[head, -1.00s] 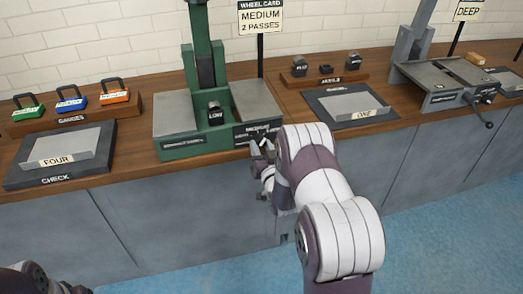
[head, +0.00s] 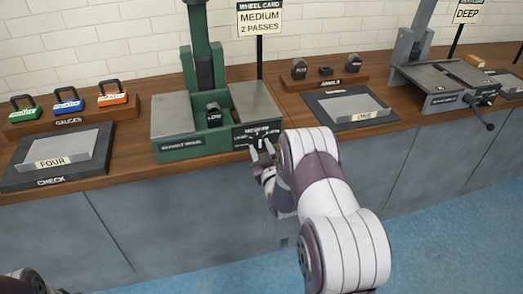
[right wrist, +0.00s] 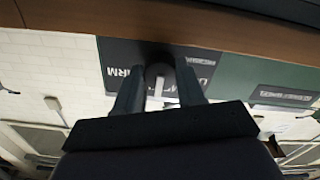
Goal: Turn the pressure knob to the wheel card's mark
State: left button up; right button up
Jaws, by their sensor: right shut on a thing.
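The wheel card (head: 261,18) stands on a post behind the green machine (head: 180,145) and reads "MEDIUM 2 PASSES". The pressure knob (right wrist: 158,72) is a dark round knob with a pale pointer, on the black pressure plate at the machine's front right. My right gripper (head: 262,146) is at that plate (head: 243,134). In the right wrist view, my right gripper (right wrist: 160,92) has its fingers on both sides of the knob, shut on it. The plate's lettering is partly covered by the fingers. My left gripper does not show; only a bit of my left arm is at the lower left.
A black block labelled "LOW" (head: 214,115) sits on the green machine. A check tray (head: 62,150) marked "FOUR" and coloured gauges (head: 70,104) are at left. Another tray (head: 350,107) marked "ONE" and a grey machine (head: 440,80) are at right.

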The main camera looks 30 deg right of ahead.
dwell(0.3)
jog(key=o, duration=1)
jog(key=shift+o, duration=0.2)
jog(key=v, duration=1.2)
jog(key=shift+s+a+p, duration=0.15)
jog(key=shift+s+p, duration=0.2)
jog(key=shift+f, duration=0.1)
